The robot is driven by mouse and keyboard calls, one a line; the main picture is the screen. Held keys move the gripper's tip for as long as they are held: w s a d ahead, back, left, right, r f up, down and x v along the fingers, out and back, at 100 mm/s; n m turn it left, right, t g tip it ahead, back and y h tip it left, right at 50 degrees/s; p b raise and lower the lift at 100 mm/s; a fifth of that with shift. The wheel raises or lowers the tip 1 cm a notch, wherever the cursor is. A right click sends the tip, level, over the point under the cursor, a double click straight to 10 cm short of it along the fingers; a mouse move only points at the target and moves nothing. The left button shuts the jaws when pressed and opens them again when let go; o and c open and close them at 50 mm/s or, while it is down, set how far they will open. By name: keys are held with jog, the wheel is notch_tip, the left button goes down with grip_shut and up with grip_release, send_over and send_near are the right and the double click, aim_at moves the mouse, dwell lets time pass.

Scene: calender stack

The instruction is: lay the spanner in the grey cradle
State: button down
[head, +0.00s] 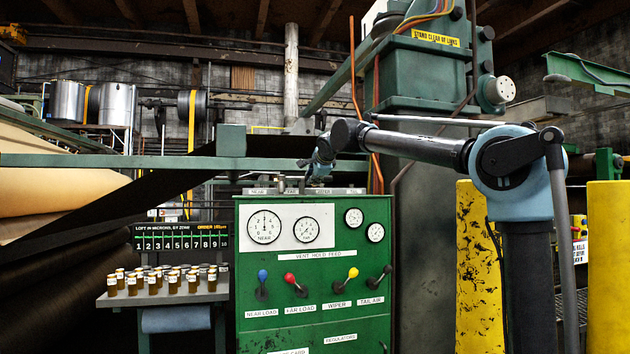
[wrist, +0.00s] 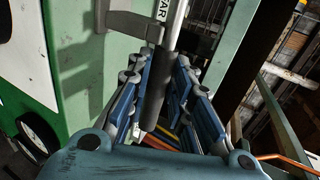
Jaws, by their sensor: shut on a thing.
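My gripper (wrist: 161,66) is shut on a rod with a dark grip and a pale shaft, which looks like the spanner (wrist: 156,92). The dark grip lies between the blue fingers, and the pale shaft runs out past the fingertips to the top edge of the wrist view. A grey bracket (wrist: 136,25) stands just left of the shaft on the pale green surface; I cannot tell whether it is the cradle or touches the spanner. In the head view my gripper (head: 319,172) is small, over the green cabinet's top, and the spanner is too small to make out.
The green cabinet (head: 310,270) carries gauges and several levers, with small labels along its top. A green rail (head: 150,162) crosses behind my gripper. A shelf of small jars (head: 165,298) stands left. Yellow posts (head: 478,270) stand right. An orange conduit (head: 357,90) rises behind.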

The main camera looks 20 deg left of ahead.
jog(key=shift+f, duration=0.45)
dwell(0.3)
jog(key=c, duration=1.3)
grip_release()
jog(key=shift+c, duration=0.2)
jog(key=o, duration=0.6)
jog(key=shift+s+d, duration=0.1)
jog(key=shift+s, duration=0.05)
jog(key=shift+v, duration=3.85)
jog(key=shift+r, duration=0.1)
